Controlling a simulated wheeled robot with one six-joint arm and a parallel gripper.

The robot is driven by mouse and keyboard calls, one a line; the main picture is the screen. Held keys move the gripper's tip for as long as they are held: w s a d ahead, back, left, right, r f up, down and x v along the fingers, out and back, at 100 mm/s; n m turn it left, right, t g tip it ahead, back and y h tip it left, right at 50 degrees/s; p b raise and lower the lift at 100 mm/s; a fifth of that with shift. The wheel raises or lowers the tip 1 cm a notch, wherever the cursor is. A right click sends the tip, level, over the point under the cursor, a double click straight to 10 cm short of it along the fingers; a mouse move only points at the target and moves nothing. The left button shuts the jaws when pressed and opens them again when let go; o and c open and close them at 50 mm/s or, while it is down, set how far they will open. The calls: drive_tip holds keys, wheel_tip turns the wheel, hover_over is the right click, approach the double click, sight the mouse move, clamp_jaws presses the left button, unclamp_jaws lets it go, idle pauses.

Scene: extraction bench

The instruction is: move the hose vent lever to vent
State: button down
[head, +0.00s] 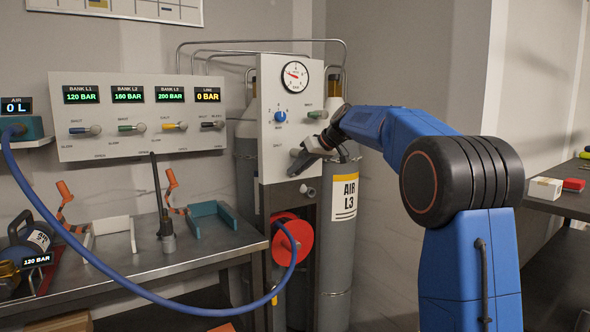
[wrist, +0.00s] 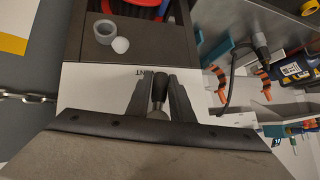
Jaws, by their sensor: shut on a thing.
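The hose vent lever (wrist: 159,88) has a dark handle and a pale metal base. It is on the lower part of the white panel (head: 273,118). My gripper (wrist: 160,80) has one finger on each side of the handle and is shut on it. In the wrist view the handle's dark end lies close to a partly hidden, upside-down label ending in "NT". In the head view my gripper (head: 302,164) is against the panel's lower right part and covers most of the lever.
A red hose reel (head: 298,238) is below. A blue hose (head: 130,303) hangs before the left bench.

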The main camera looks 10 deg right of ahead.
drive_tip(key=shift+w+d+f+n+h, duration=0.15)
drive_tip(key=shift+d+n+h, duration=0.3)
drive_tip(key=shift+h, duration=0.35)
drive_tip(key=shift+d+t, duration=0.1)
drive_tip(key=shift+t, duration=0.2)
drive_tip(key=c, duration=1.6)
unclamp_jaws()
drive_tip(key=shift+o, duration=0.2)
drive_tip(key=v, duration=1.7)
drive_tip(key=shift+r, duration=0.3)
